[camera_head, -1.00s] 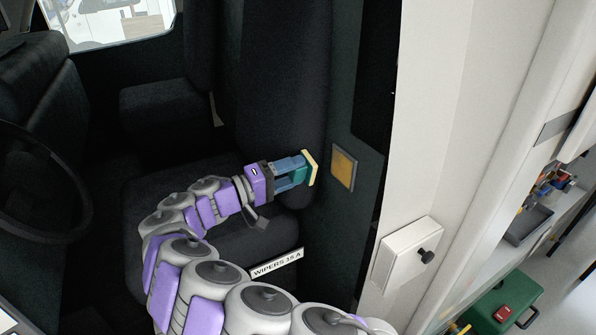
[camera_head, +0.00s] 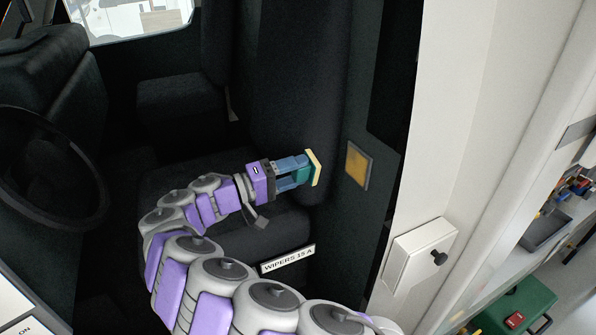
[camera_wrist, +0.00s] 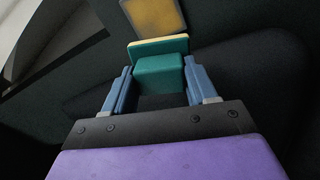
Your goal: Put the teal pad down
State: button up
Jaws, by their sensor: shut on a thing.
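My gripper (camera_head: 298,174) is shut on the teal pad (camera_head: 303,176), which has a pale yellow face plate on its far side. In the wrist view the teal pad (camera_wrist: 160,70) sits between the two blue fingers of my gripper (camera_wrist: 157,88). It is held in the air beside the dark seat. A square amber panel with a grey frame (camera_head: 357,166) is on the dark wall just beyond the pad. It also shows in the wrist view (camera_wrist: 153,15), above the pad. The pad appears apart from the panel.
A black seat (camera_head: 180,105) and a steering wheel (camera_head: 50,170) are at left. A white box with a black knob (camera_head: 416,254) is on the pale post at right. A label reading WIPERS 15 A (camera_head: 288,259) is below my gripper. A green case (camera_head: 518,306) is at lower right.

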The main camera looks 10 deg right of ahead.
jog(key=shift+d, duration=0.15)
jog(key=x, duration=0.4)
jog(key=p+x, duration=0.1)
jog(key=x, duration=0.3)
jog(key=shift+w+d+f, duration=0.15)
jog(key=shift+w, duration=0.05)
jog(key=shift+a, duration=0.2)
